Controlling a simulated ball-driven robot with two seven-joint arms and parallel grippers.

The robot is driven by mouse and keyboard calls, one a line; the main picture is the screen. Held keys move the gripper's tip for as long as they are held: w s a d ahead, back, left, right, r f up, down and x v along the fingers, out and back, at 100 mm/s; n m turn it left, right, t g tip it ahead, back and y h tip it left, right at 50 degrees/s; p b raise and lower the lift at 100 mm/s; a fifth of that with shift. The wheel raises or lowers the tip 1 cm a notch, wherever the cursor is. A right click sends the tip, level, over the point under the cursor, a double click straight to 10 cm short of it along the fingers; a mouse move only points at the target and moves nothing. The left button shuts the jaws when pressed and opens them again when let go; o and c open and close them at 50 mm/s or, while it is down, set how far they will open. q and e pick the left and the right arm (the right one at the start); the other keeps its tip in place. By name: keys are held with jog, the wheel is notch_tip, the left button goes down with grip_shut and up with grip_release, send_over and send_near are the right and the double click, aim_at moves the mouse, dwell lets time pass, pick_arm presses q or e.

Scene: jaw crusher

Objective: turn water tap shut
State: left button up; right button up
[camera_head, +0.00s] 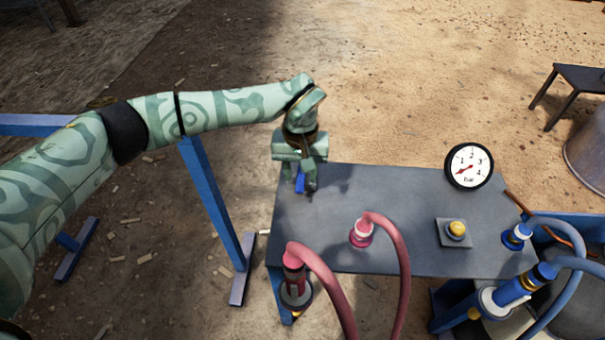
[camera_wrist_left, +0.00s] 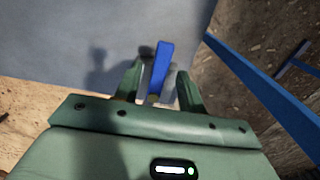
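The water tap shows as a blue lever (camera_head: 300,184) at the left end of the grey table top. It also shows in the left wrist view (camera_wrist_left: 161,66), standing up with a grey part beside it. My left gripper (camera_head: 305,178) is over the tap, pointing down. In the left wrist view its fingers (camera_wrist_left: 158,88) stand apart, one on each side of the blue lever, with space between them and the lever. The tap's lower part is mostly hidden by the gripper. My right gripper is not in view.
The grey table (camera_head: 400,190) carries a round gauge (camera_head: 469,166), a yellow button (camera_head: 456,229), a pink hose fitting (camera_head: 361,233) and a blue-and-white fitting (camera_head: 516,237). Pink hoses (camera_head: 399,268) and blue hoses (camera_head: 568,285) arch at the front. A blue frame leg (camera_head: 216,205) stands left.

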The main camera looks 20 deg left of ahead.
pick_arm(q)
jog(key=shift+f, duration=0.3)
grip_shut()
